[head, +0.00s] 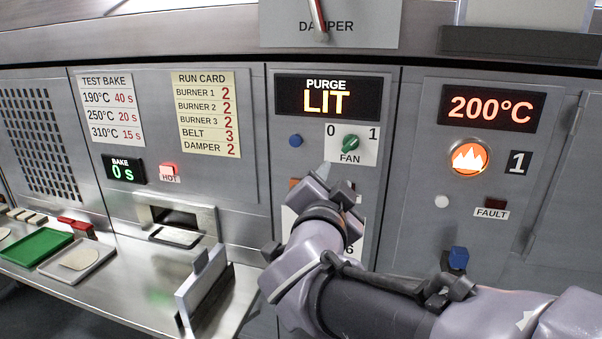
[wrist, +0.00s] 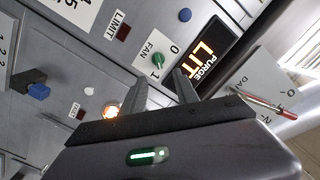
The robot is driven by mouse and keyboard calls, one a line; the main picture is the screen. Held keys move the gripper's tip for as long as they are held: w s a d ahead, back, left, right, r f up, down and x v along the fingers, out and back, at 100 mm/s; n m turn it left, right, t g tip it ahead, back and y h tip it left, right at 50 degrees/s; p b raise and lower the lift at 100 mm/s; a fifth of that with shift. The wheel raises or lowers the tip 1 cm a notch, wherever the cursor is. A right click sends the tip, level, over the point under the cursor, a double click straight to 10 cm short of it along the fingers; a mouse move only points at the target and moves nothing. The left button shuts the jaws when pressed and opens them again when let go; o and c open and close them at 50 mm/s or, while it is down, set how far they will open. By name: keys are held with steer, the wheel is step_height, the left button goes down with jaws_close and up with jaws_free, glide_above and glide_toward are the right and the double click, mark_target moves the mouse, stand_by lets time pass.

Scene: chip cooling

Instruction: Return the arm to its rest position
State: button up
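My gripper (head: 333,180) is in front of the grey control panel, just below the green fan knob (head: 349,143) in the head view. In the wrist view its two dark fingers (wrist: 161,78) stand apart with nothing between them. The fan knob (wrist: 157,60) shows just beyond the fingertips, apart from them as far as I can tell. My arm reaches in from the lower right of the head view and hides part of the panel below the fan.
A display (head: 328,97) reads PURGE LIT. Another (head: 488,108) reads 200°C above a lit orange flame lamp (head: 468,157). A blue knob (head: 458,258) juts out at lower right. A steel counter (head: 125,285) with a green tray (head: 42,246) lies left.

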steer(key=s+d+f+n+g+y, duration=0.1)
steer(key=s+f+n+g+y, duration=0.2)
steer(key=s+f, duration=0.6)
steer(key=s+d+f+n+g+y, duration=0.1)
steer(key=s+f+n+g+y, duration=0.2)
steer(key=s+f+g, duration=0.5)
steer(key=s+f, duration=0.1)
steer(key=s, duration=0.8)
steer(key=shift+s+d+f+n+y, duration=0.15)
steer(key=shift+f+n+y, duration=0.15)
steer(key=shift+f+n, duration=0.1)
